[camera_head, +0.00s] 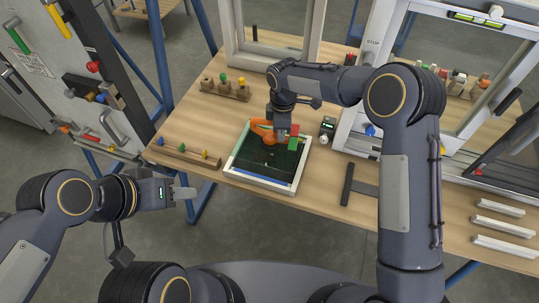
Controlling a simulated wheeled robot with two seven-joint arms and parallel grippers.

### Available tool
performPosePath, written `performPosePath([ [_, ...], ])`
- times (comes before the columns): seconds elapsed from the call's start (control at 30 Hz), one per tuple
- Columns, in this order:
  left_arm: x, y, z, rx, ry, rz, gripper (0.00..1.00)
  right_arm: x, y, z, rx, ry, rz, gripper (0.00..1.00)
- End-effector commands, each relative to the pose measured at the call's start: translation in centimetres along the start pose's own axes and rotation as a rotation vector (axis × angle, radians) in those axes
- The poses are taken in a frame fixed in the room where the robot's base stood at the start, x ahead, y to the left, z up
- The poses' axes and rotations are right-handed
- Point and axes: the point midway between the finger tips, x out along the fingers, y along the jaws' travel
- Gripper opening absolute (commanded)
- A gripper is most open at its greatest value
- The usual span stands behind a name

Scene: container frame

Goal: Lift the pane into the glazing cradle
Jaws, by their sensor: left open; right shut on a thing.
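The dark glass pane (262,158) lies flat inside a low white-edged frame (235,162) on the wooden table. An orange handled tool (262,132) sits over the pane's far part. My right gripper (283,138) reaches down over the pane and is shut on the orange tool; the gripper partly hides the contact. Whether the tool touches the glass I cannot tell. My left gripper (188,193) is open and empty, in front of the table's left edge. Which white frame is the glazing cradle is unclear; a tall white frame (375,45) stands at the right.
A wooden rack with pegs (226,90) stands behind the pane, and another strip with pegs (185,155) lies left. A black square tool (348,185) and white bars (505,230) lie right. Another upright white frame (228,35) stands at the back. A tool panel (75,60) is at left.

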Motion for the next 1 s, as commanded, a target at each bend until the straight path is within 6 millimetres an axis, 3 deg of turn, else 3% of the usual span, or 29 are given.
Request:
performPosePath([
  [1.0,1.1,-0.5,0.6,0.0,0.0,0.0,0.45,1.7,0.1,-0.1,0.0,0.002,0.003,0.0],
])
